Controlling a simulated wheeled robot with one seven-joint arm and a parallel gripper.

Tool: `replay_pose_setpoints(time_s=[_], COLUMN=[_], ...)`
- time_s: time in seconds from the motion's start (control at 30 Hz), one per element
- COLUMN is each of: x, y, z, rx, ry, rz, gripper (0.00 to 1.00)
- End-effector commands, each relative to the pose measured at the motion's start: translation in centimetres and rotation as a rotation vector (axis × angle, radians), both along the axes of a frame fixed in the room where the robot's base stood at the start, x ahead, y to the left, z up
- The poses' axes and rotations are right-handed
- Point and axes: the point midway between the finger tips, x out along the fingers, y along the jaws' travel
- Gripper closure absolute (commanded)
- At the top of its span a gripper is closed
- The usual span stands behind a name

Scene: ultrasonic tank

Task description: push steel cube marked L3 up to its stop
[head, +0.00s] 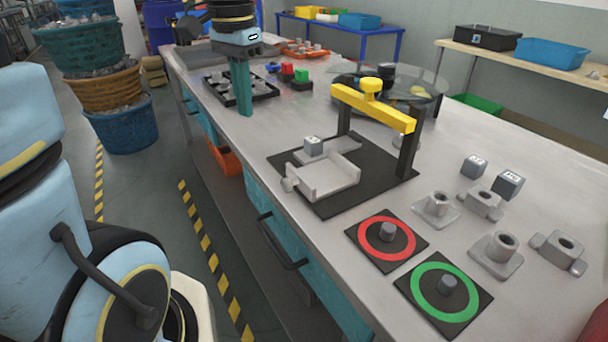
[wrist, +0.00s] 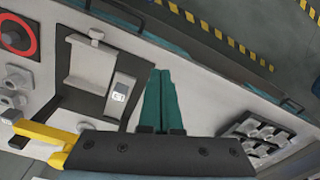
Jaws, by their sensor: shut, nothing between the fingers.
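A steel cube (head: 312,146) with a white label sits at the back-left end of a grey walled fixture (head: 332,180) on a black plate. Its mark is too small to read surely. In the wrist view the cube (wrist: 121,96) lies at the fixture's end nearest my fingers. Which part is its stop I cannot tell. My gripper (head: 245,112) is shut and empty, pointing down over the bench left of and behind the cube, apart from it. Its teal fingers (wrist: 160,85) lie together in the wrist view. Two more labelled cubes (head: 474,166) (head: 508,185) stand at the right.
A yellow-topped black gantry (head: 372,107) spans the plate behind the fixture. A black rack (head: 262,90) stands near my gripper. Red (head: 386,257) and green (head: 461,291) ring pads lie in front, with several grey fittings at right. Bare bench lies between rack and plate.

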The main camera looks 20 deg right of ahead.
Motion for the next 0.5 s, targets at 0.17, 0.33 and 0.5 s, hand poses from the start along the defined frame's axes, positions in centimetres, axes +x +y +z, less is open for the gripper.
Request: replay_pose_setpoints(time_s=[0.17,0.33,0.5], x=[-2.1,-3.0,-3.1], y=[-4.5,-5.7,-5.6], z=[-0.4,0.1,-1.7], rx=[0.018,0.027,0.030], ry=[0.017,0.028,0.031], rz=[-0.261,-0.350,-0.353], gripper=[1.00,1.00,1.00])
